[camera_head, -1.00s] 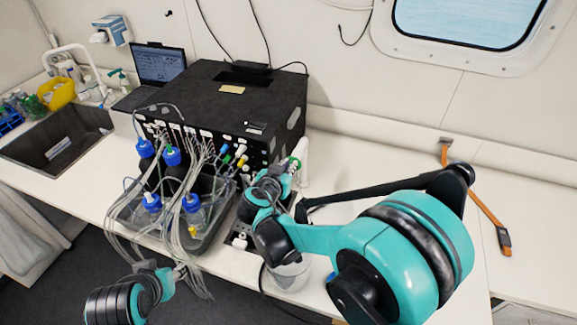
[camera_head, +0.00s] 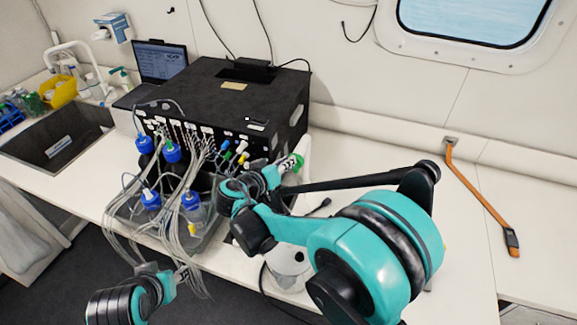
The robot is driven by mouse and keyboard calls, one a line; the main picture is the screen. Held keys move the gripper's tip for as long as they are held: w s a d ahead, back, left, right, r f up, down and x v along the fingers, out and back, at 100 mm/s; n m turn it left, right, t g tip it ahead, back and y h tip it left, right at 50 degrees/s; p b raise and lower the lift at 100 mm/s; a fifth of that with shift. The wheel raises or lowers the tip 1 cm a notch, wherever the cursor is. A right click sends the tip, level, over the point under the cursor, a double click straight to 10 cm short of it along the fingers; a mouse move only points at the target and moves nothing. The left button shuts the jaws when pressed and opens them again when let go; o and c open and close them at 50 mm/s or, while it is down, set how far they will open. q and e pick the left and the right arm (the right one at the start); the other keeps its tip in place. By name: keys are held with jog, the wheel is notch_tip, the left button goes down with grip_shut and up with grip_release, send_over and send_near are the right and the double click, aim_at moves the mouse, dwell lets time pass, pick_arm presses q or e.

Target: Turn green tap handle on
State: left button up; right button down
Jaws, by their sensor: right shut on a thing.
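My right gripper (camera_head: 286,166) reaches up and right beside the black box's right front corner. It is shut on a small green piece (camera_head: 298,161), which looks like the green tap handle; the fingers hide most of it. A white upright cylinder (camera_head: 305,148) stands right behind the fingertips. I cannot tell whether it is joined to the green piece. My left gripper (camera_head: 190,282) is low at the front, below the hanging tubes, and its finger opening is not clear.
The black box (camera_head: 215,95) has many tubes running to blue-capped bottles (camera_head: 172,152) in a dark tray. A glass beaker (camera_head: 289,262) stands under my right arm. The sink (camera_head: 60,140), with a white faucet (camera_head: 75,45), is at left.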

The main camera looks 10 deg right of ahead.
jog(key=shift+w+a+f+n+h+b, duration=0.25)
jog(key=shift+n+h+b, duration=0.35)
jog(key=shift+n+b, duration=0.35)
jog(key=shift+a+f+n+h+b, duration=0.2)
jog(key=shift+f+n+h+b, duration=0.15)
jog(key=shift+n+h+b, duration=0.45)
jog(key=shift+w+a+f+n+h+b, duration=0.2)
jog(key=shift+f+n+h+b, duration=0.15)
jog(key=shift+n+b, duration=0.75)
jog(key=shift+r+n, duration=0.1)
jog(key=shift+n, duration=0.15)
jog(key=c, duration=1.6)
grip_release()
jog(key=v, duration=1.2)
jog(key=shift+w+a, duration=0.1)
